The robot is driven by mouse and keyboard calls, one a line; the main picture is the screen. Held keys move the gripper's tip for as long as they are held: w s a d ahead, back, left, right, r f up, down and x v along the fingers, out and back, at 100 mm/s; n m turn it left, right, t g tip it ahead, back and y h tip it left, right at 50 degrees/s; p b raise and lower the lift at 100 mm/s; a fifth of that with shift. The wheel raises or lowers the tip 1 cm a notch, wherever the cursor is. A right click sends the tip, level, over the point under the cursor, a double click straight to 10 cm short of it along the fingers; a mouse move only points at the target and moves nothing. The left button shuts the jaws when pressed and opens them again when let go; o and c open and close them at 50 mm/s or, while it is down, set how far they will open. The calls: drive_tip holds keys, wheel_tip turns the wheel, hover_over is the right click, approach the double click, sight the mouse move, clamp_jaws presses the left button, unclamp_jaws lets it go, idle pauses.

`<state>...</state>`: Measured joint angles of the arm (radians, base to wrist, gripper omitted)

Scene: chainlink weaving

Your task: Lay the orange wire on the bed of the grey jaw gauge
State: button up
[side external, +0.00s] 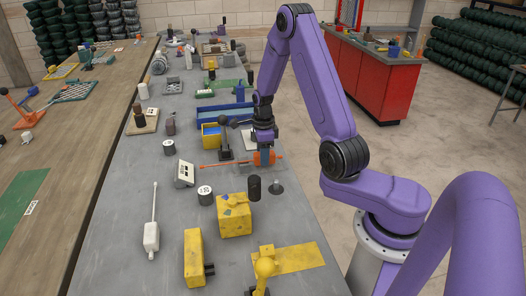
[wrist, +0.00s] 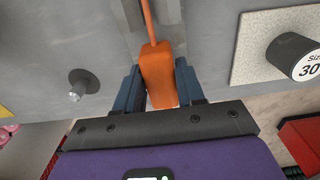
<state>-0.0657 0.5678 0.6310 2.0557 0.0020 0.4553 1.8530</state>
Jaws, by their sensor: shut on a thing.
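The orange wire (side external: 222,164) shows in the side view as a thin orange rod with a thick orange block at its right end, by my gripper. In the wrist view the orange block (wrist: 158,75) sits between the blue fingers of my gripper (wrist: 160,88), with the thin rod running toward the top. My gripper (side external: 265,157) is shut on this block, low above the grey bench. I cannot pick out the grey jaw gauge with certainty. A dark grey upright tool with a lever (side external: 224,148) stands just beyond the rod. Whether the wire touches anything below is unclear.
A blue and yellow bin (side external: 211,135) stands behind. A grey stand with a white label (side external: 184,174) is left of the rod. A yellow block (side external: 234,215) and a black cylinder (side external: 254,188) stand nearer.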

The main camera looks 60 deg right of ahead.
drive_tip(key=shift+f, duration=0.65)
idle(0.8)
drive_tip(key=o, duration=1.2)
drive_tip(key=shift+r, duration=0.1)
wheel_tip(320, 180, up, 17)
drive_tip(key=shift+r, duration=0.1)
drive_tip(key=s+a+r+n, duration=0.1)
drive_tip(key=s+a+n, duration=0.2)
drive_tip(key=a+n, duration=0.55)
drive_tip(key=s+a+n, duration=0.2)
drive_tip(key=a+n, duration=0.6)
drive_tip(key=n, duration=0.2)
drive_tip(key=s+a+n, duration=0.2)
drive_tip(key=s+n, duration=0.8)
drive_tip(key=s+a+f+n, duration=0.1)
drive_tip(key=s+a+n, duration=0.1)
drive_tip(key=s+n, duration=0.9)
drive_tip(key=shift+s, duration=0.2)
